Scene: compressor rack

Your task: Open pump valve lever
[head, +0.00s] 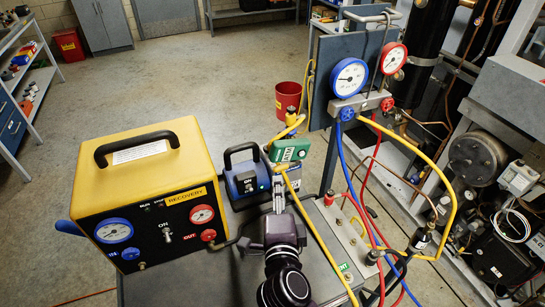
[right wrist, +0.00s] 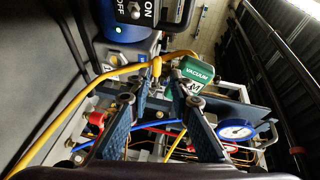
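The blue vacuum pump (head: 247,181) with a black handle stands right of the yellow recovery unit; its blue body (right wrist: 128,28) is at the top of the right wrist view. A green VACUUM tag (head: 290,151) is beside it. A yellow T-shaped piece (right wrist: 157,68), which looks like the valve lever with a yellow hose near it, also shows in the head view (head: 284,167). My right gripper (head: 279,187) is just in front of it. Its two fingers (right wrist: 158,100) are apart, with nothing clearly gripped between them. Whether a finger touches the yellow piece I cannot tell. My left gripper is out of view.
The yellow recovery unit (head: 140,190) stands close on the left. The gauge manifold (head: 361,104) with blue, red and yellow hoses rises on the right, before the compressor rack. A red bucket (head: 288,97) stands behind. Open floor (head: 180,75) lies beyond.

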